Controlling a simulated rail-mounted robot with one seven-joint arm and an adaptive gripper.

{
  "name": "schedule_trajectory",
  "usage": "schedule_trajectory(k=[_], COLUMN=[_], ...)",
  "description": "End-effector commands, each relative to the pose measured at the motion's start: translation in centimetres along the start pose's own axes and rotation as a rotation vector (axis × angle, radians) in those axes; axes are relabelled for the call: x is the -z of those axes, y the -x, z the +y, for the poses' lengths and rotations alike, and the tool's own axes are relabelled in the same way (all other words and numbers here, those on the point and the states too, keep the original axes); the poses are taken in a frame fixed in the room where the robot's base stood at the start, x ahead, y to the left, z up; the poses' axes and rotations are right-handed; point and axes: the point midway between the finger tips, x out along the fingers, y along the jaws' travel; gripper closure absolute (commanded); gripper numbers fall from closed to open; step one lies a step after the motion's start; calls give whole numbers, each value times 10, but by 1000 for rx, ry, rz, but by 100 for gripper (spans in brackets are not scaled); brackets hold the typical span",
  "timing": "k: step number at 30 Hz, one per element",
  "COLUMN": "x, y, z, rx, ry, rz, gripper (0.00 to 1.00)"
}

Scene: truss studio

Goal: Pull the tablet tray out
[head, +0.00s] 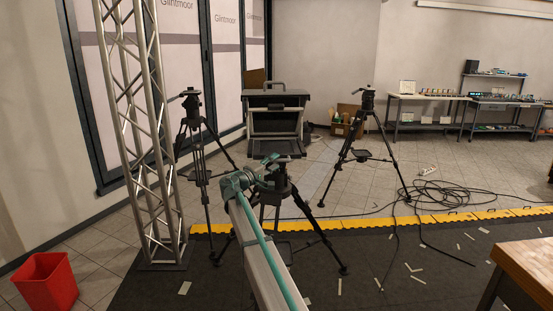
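A dark teleprompter-like rig (276,103) with a top handle stands on the central tripod. A dark flat tray (282,149) shows at its lower front, below the hooded opening; how far out it sits is hard to tell. My arm reaches up from the bottom of the head view. My gripper (270,159) is at its far end, just in front of and below the tray's near edge as seen here. It is small, and its fingers cannot be made out clearly. Whether it touches the tray cannot be told. My arm hides part of the tripod.
Tripods stand at left (191,125) and right (366,130) of the rig. A metal truss (145,130) rises at left, near a red bin (46,282). Black cables (440,195) lie on the floor at right. A wooden table corner (530,262) is at lower right.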

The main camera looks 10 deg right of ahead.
Motion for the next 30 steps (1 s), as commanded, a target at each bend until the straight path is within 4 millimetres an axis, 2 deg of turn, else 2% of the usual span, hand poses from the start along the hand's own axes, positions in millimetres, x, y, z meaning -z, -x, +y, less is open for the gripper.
schedule_trajectory(k=[1,6,16,23,30], x=[1,1,0,0,0], y=[-8,-19,-21,-21,-21], z=[2,1,0,0,0], rx=[0,0,0,0,0], ry=[1,0,0,0,0], rz=[-1,1,1,1,0], gripper=[61,61,61,99,100])
